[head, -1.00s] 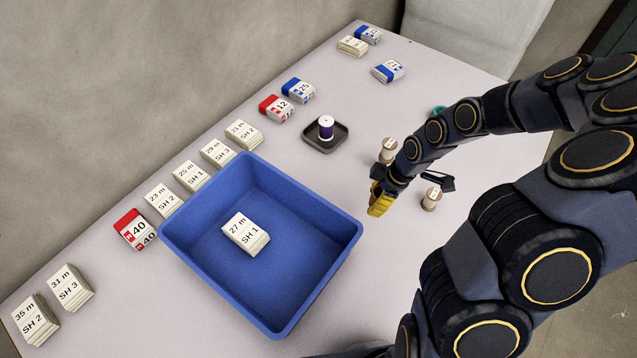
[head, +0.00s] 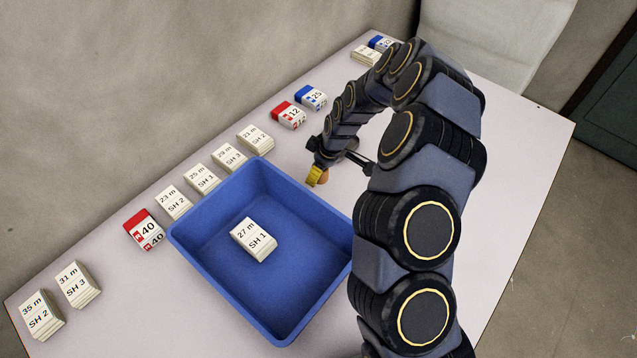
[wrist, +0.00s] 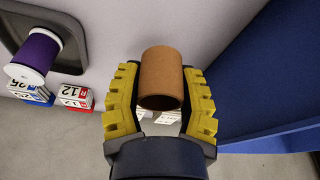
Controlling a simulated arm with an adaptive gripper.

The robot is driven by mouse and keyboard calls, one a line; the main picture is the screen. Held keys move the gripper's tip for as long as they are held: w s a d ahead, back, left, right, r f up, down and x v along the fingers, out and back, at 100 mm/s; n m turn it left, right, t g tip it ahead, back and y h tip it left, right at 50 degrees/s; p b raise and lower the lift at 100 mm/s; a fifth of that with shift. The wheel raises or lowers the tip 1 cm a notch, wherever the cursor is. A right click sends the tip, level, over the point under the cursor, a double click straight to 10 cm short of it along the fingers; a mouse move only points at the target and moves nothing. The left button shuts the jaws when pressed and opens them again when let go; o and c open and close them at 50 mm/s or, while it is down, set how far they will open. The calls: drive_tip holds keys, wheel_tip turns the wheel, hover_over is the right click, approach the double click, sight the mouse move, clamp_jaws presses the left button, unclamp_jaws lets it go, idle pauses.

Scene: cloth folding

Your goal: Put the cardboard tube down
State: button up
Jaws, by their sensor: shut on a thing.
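The cardboard tube (wrist: 161,79) is a short brown hollow cylinder. In the wrist view my gripper (wrist: 160,98) has its yellow fingers on either side of it, shut on it. In the head view my gripper (head: 316,176) is just beyond the back right side of the blue bin, and only a small brown bit of the tube (head: 325,174) shows beside the yellow finger. I cannot tell whether the tube touches the table.
The blue bin (head: 187,241) holds a folded cloth bundle (head: 253,240). It also shows close on the right in the wrist view (wrist: 262,85). A dark tray (wrist: 72,62) with a purple spool (wrist: 35,52) is at left there. Labelled bundles (head: 202,179) line the table's back edge.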

sight(316, 188)
wheel_tip(316, 188, down, 5)
drive_tip(key=shift+r, duration=0.1)
idle(0.3)
drive_tip(key=o, duration=0.7)
drive_tip(key=shift+c, duration=0.2)
drive_tip(key=v, duration=1.2)
